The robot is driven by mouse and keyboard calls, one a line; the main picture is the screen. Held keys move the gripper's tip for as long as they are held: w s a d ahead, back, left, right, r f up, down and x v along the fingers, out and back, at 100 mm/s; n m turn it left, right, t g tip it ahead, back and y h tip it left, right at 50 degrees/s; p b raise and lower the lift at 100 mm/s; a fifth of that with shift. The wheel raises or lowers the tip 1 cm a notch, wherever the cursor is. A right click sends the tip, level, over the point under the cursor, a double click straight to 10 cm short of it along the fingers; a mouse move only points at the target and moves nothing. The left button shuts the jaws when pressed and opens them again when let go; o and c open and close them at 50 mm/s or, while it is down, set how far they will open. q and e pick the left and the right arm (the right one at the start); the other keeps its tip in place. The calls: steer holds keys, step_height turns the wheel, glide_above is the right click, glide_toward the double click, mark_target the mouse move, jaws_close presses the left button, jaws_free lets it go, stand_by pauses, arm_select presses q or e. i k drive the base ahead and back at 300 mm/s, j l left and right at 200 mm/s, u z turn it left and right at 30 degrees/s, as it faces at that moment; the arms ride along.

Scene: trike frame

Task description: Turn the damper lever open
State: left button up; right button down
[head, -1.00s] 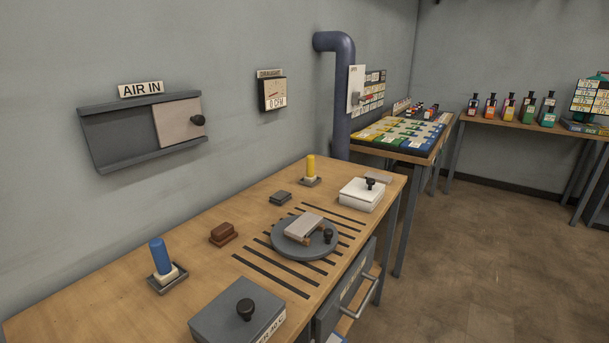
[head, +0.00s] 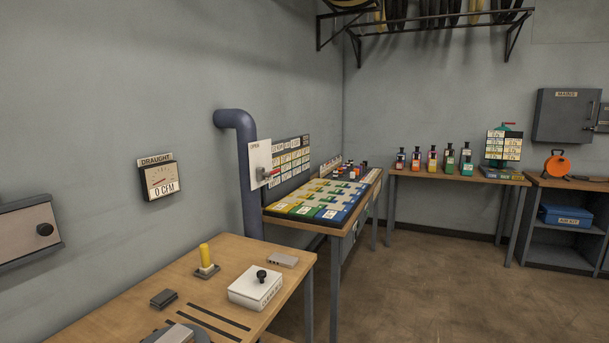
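The damper lever (head: 270,175) has a red grip and shows small on a white plate (head: 258,156) on the dark blue stove pipe (head: 247,190). The lever looks roughly level, pointing right and slightly up. A small label at the top of the plate is too small to read surely. The draught gauge (head: 160,179) on the wall left of the pipe reads 0 CFM. Neither of my grippers is in view.
A wooden bench (head: 215,258) stands in front, with a white knobbed box (head: 256,288) and a yellow peg (head: 205,255). A second table (head: 345,232) with a coloured board is right of the pipe. Open floor (head: 430,290) lies to the right.

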mark_target(268, 174)
steer(key=i+l+u, duration=0.75)
steer(key=l+u, duration=0.2)
steer(key=l, duration=0.15)
steer(key=i+l+u, duration=0.25)
steer(key=l+u, duration=0.25)
steer(key=l, duration=0.2)
steer(key=l+u, duration=0.45)
steer(key=l, duration=0.35)
steer(key=l+u, duration=0.5)
steer(key=l, duration=0.3)
steer(key=k+l+u, duration=0.2)
steer(key=l+u, duration=0.25)
steer(key=l, duration=0.3)
steer(key=k+l+u, duration=0.3)
steer(key=l+u, duration=0.2)
steer(key=l, duration=0.25)
